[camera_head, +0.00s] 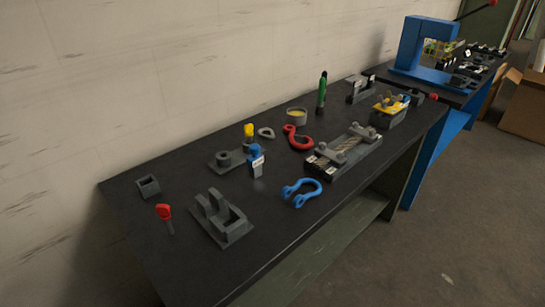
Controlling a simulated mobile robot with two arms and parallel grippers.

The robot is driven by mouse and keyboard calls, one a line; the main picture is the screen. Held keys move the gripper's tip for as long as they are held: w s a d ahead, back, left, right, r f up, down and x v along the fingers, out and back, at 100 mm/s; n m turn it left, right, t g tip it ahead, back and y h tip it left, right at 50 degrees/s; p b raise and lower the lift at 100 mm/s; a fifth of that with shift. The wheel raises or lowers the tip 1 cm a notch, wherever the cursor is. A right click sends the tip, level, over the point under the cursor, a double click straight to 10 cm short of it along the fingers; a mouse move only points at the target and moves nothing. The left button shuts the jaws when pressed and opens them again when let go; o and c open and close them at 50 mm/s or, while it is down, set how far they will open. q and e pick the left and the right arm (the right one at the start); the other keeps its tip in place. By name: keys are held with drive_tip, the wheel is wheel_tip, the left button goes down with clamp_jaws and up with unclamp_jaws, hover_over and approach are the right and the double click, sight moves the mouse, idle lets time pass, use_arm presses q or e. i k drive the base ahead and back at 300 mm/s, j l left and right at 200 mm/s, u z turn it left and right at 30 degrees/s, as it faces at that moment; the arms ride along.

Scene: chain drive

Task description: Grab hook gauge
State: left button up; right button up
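I cannot tell for sure which piece is the hook gauge. Small handled tools stand on the dark bench: a blue-topped tool with a pale lower part (256,161), a yellow-topped tool (249,132) behind it, and a red-topped tool (165,215) at the near left. A red hook (298,139) lies on the bench behind the blue-topped tool. Neither of my grippers shows in the head view.
A blue shackle (300,192) lies near the front edge. A slotted grey fixture (222,219), a small grey box (148,186), a long fixture (345,151), a round tin (296,116) and a green bottle (322,92) occupy the bench (262,238). A blue press (418,50) stands beyond.

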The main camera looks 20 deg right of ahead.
sight(254, 161)
drive_tip(key=i+l+z, duration=0.1)
drive_tip(key=l, duration=0.35)
drive_tip(key=i+l+z, duration=0.1)
drive_tip(key=l, duration=0.3)
drive_tip(key=i+l+z, duration=0.1)
drive_tip(key=l, duration=0.3)
drive_tip(key=i, duration=0.1)
